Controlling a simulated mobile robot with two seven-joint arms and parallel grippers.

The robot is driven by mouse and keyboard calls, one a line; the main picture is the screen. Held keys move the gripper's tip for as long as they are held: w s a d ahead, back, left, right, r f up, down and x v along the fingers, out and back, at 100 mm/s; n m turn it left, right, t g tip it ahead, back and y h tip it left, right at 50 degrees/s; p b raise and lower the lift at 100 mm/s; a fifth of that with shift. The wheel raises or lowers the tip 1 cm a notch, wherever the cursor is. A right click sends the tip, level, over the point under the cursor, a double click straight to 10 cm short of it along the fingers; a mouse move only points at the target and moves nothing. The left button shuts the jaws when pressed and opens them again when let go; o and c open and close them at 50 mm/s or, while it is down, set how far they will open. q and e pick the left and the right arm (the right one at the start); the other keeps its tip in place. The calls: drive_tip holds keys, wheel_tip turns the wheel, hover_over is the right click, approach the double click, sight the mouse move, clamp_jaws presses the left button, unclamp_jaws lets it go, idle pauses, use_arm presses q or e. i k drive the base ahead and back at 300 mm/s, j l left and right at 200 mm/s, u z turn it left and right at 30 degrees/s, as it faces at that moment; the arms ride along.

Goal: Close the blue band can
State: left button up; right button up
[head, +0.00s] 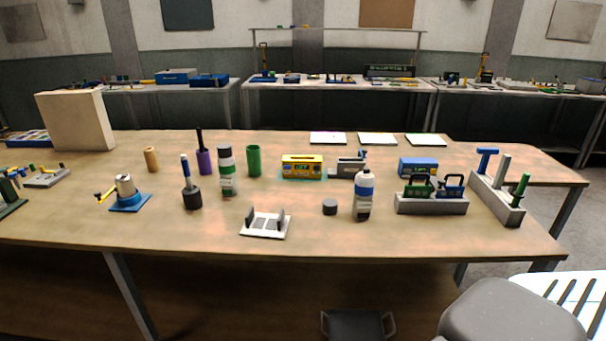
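A white can with a blue band (364,190) stands upright near the front of the table, right of the middle. Its top looks pale and carries no dark cap, and the lower part is dark. A small dark grey round piece (330,207), which looks like a cap, lies on the table just left of the can, apart from it. A similar can with a green band (227,178) stands upright further left and has a dark top. Neither of my grippers shows in the head view.
A small white and grey fixture (266,223) sits left of the dark piece. A grey holder with green and blue handled items (432,203) stands right of the can. A yellow box (302,167) is behind. The table's front strip (380,240) is clear.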

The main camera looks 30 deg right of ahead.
sight(365, 183)
drive_tip(key=z, duration=1.55)
